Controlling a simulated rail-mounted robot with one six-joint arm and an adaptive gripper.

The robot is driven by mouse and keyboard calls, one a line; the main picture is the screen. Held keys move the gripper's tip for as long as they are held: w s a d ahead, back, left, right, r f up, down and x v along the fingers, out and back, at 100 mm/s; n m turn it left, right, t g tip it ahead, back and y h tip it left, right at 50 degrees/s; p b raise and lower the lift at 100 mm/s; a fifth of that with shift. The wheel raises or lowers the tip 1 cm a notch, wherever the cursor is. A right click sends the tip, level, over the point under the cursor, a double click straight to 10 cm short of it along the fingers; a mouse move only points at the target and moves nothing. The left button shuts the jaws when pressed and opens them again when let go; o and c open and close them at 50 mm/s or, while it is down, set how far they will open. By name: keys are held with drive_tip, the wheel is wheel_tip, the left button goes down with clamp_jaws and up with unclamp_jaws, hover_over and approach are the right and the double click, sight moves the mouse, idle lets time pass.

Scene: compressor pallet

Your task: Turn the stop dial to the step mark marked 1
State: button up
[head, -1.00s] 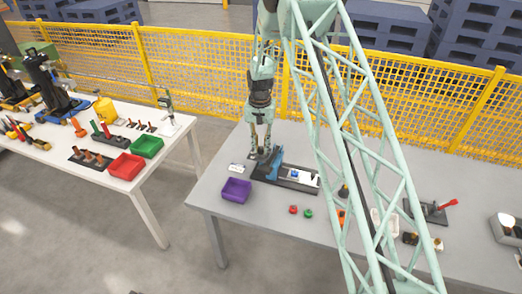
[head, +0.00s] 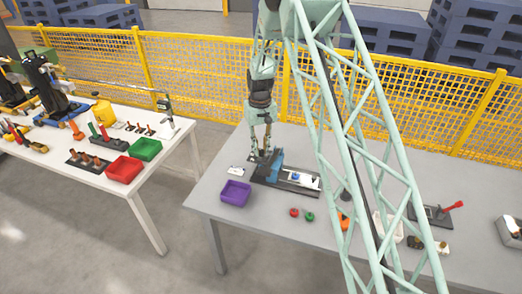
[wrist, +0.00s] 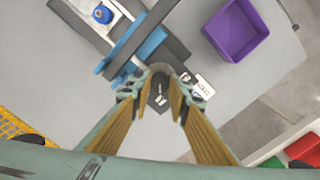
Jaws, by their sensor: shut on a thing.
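The stop dial (wrist: 159,98) is a dark knob with a pale mark, at the end of a dark fixture (wrist: 78,22) in the wrist view. My gripper (wrist: 160,86) points down, with its two fingers on either side of the dial and closed on it. In the head view my gripper (head: 261,151) stands at the left end of the fixture (head: 268,179), and the dial is mostly hidden. A small white label card (wrist: 203,88) lies beside the dial. Its print and the step marks are too small to read.
A blue block (head: 274,165) crosses the fixture close to my gripper. A purple bin (head: 236,193) stands in front of it. Red (head: 294,212) and green (head: 309,217) knobs lie to the right on the grey table. A yellow mesh fence (head: 210,80) runs behind.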

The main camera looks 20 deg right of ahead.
sight(260, 150)
drive_tip(key=o, duration=0.8)
drive_tip(key=shift+o, duration=0.2)
drive_tip(key=shift+r, duration=0.15)
wheel_tip(260, 150, up, 12)
idle(0.5)
drive_tip(key=shift+a, duration=0.1)
idle(0.3)
